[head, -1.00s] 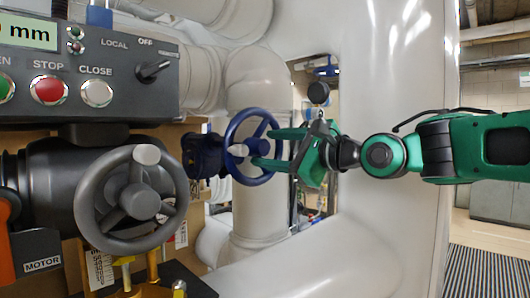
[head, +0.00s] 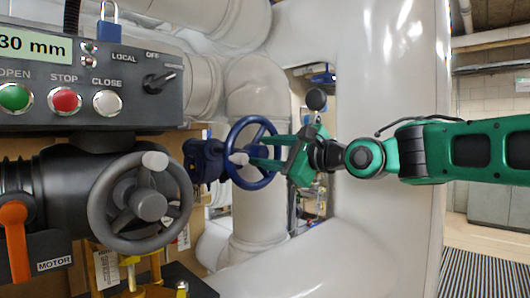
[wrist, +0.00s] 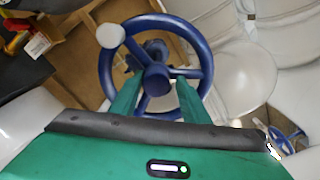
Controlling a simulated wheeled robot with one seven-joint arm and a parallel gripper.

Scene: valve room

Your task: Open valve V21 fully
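A blue handwheel (head: 251,183) with a pale knob (head: 238,158) stands mid-picture in the head view, mounted on a blue valve body (head: 203,160). No V21 label is readable. In the wrist view the wheel (wrist: 205,55) faces me, with its knob (wrist: 110,36) at upper left. My green gripper (head: 258,152) comes from the right, its fingers reaching to the wheel. In the wrist view the gripper (wrist: 157,92) is open, its two fingers apart around the wheel's lower middle. I cannot tell whether they touch it. The fingertips are partly hidden against the wheel.
A grey handwheel (head: 140,203) on a motor actuator stands at left, close to the blue one. Above it is a control box (head: 130,85) with buttons and a "30 mm" display. Thick white pipes (head: 385,60) surround the valve. Open floor (head: 480,240) shows at right.

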